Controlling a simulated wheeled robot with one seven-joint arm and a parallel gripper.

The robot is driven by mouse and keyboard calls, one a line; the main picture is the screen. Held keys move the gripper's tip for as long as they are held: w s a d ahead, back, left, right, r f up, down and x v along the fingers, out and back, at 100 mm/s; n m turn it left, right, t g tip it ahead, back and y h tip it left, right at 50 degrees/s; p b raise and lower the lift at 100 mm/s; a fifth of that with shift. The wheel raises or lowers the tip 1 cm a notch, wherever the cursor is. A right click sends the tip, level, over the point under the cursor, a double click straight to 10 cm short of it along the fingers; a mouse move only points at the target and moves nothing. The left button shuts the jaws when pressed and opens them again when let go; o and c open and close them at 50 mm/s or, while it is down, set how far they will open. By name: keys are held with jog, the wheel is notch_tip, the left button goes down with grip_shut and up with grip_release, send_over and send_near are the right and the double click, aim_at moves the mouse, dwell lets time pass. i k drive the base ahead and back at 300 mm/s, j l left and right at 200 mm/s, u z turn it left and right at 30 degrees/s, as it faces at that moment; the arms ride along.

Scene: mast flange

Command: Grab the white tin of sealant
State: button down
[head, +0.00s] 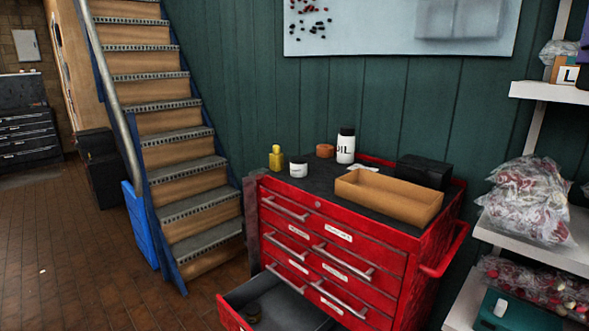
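A small white tin with a dark lid (298,167) stands upright on the black top of the red tool chest (335,240), near its front left edge. Its label is too small to read. A taller white bottle marked "OIL" (345,146) with a black cap stands behind it to the right. My gripper is not in view.
A yellow bottle (276,158), an orange-brown round item (325,151), an open cardboard box (388,198) and a black case (424,172) share the chest top. A lower drawer (275,302) stands open. Stairs (180,140) rise at left; shelves (540,240) stand right.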

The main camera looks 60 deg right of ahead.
aim_at(298, 164)
jog(key=i+j+z, duration=0.15)
jog(key=i, duration=0.25)
jog(key=i+j+z, duration=0.1)
jog(key=i, duration=0.3)
jog(key=i+j+z, duration=0.15)
jog(key=i+j, duration=0.1)
jog(key=i, duration=0.1)
